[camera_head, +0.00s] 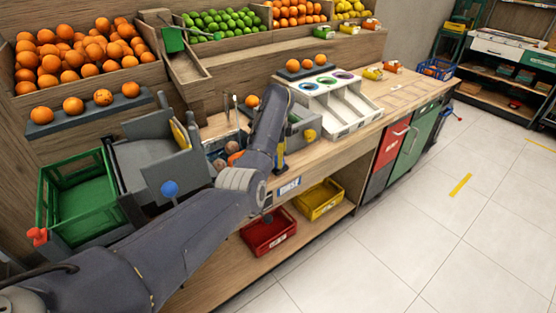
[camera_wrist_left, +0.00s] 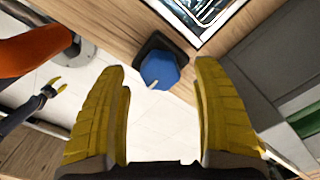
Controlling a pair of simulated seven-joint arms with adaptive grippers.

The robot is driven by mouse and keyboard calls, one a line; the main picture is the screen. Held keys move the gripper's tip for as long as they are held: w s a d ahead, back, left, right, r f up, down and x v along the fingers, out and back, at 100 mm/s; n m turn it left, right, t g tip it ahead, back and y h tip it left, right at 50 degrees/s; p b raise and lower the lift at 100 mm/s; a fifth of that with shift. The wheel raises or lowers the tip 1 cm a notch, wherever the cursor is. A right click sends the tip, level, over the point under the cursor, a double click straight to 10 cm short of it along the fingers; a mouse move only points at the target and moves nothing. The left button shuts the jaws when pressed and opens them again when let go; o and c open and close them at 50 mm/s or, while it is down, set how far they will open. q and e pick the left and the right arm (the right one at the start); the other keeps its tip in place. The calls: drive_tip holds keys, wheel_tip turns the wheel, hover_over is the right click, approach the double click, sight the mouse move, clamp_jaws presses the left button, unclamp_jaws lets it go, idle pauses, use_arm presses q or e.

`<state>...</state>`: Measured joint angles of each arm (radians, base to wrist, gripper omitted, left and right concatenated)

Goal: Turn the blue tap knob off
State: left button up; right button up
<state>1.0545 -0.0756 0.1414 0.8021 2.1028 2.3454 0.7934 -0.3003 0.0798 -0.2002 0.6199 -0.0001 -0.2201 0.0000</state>
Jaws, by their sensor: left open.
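The blue tap knob (camera_wrist_left: 158,70) sits on a dark square mount at the wooden counter's edge in the left wrist view, just beyond my left gripper (camera_wrist_left: 163,85). The gripper's two yellow fingers are wide apart, one on each side of the knob's line, with nothing between them. I cannot tell how far beyond the fingertips the knob is. In the head view my left arm crosses the counter and hides the knob and most of the gripper. A small dark arm end with yellow tips (camera_wrist_left: 52,95) shows at the left of the wrist view, probably my right gripper.
A metal-rimmed basin (camera_wrist_left: 195,15) is beside the knob. A red bin (camera_head: 268,235) and a yellow bin (camera_head: 318,200) are below the counter.

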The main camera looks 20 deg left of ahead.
use_arm(q)
drive_tip(key=shift+f, duration=0.85)
drive_tip(key=c, duration=1.3)
